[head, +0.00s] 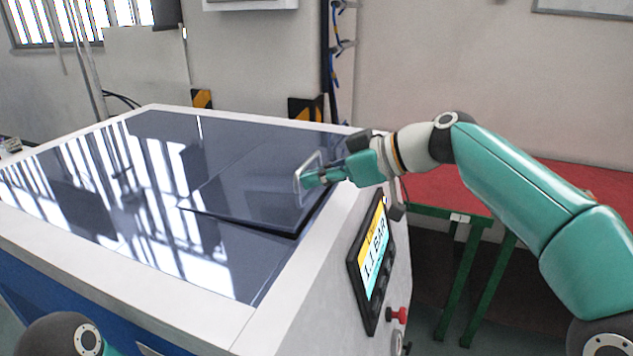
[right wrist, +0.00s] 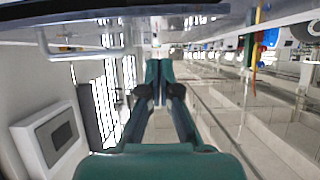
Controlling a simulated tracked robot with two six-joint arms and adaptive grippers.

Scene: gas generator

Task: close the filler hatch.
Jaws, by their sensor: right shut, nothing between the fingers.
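The filler hatch (head: 248,185) is a dark glossy panel in the top of the white and blue generator. Its near edge stands a little above the surrounding dark top, with a dark gap beneath, so it is slightly open. A pale metal loop handle (head: 298,186) is on its right side. My right gripper (head: 309,179) is at this handle, and its fingers overlap it in the head view. In the right wrist view the closed fingers (right wrist: 158,68) hold nothing, and the handle (right wrist: 85,50) is to their left. Contact cannot be told. My left gripper is out of view.
A control panel (head: 372,262) reading 1.1 BAR is on the generator's near right side, with a red knob (head: 398,315) below it. A red-topped table with green legs (head: 452,190) stands at the right, behind my right arm. The dark top (head: 120,215) left of the hatch is clear.

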